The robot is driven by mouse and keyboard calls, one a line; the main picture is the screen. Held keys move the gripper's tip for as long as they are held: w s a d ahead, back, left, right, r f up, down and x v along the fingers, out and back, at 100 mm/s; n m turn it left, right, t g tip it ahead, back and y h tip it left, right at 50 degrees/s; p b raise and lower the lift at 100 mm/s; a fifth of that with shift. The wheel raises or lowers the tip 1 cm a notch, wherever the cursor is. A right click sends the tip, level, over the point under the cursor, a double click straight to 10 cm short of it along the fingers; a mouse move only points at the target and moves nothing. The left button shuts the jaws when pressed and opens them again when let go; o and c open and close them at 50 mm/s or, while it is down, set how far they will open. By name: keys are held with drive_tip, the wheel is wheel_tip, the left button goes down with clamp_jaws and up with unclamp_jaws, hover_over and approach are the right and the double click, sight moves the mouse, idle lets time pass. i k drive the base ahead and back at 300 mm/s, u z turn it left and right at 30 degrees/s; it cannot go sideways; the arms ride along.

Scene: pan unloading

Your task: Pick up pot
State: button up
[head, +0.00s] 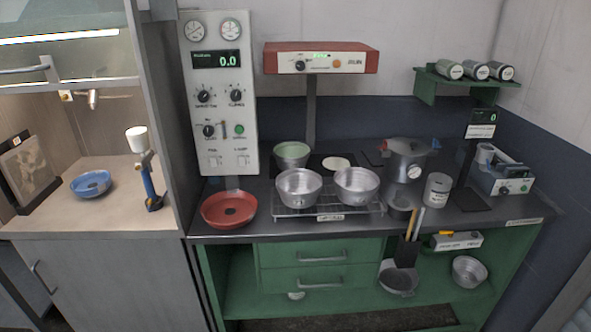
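Several metal pots are in the head view, and I cannot tell which one the task means. Two silver pots, the left one (299,190) and the right one (357,188), stand upright side by side on a wire rack (330,210) on the dark counter. A third pot (292,152) with a pale green inside stands behind the left one, partly hidden. A taller lidded pot (408,160) with a gauge and dark side handles stands to the right. Another silver pot (469,271) sits on the lower shelf at right. My gripper is not in view.
A red dish (229,209) is left of the rack. A grey can (437,189) stands right of it. A control panel (219,90) and red-topped instrument (321,58) rise behind. A grey pan (398,281) is below the counter. A blue dish (91,184) lies in the left alcove.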

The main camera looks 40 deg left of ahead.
sight(291, 155)
drive_tip(key=k, duration=0.75)
drive_tip(key=u, duration=4.6)
drive_tip(key=i, duration=0.15)
drive_tip(key=z, duration=2.8)
drive_tip(key=i, duration=1.05)
drive_tip(key=u, duration=0.05)
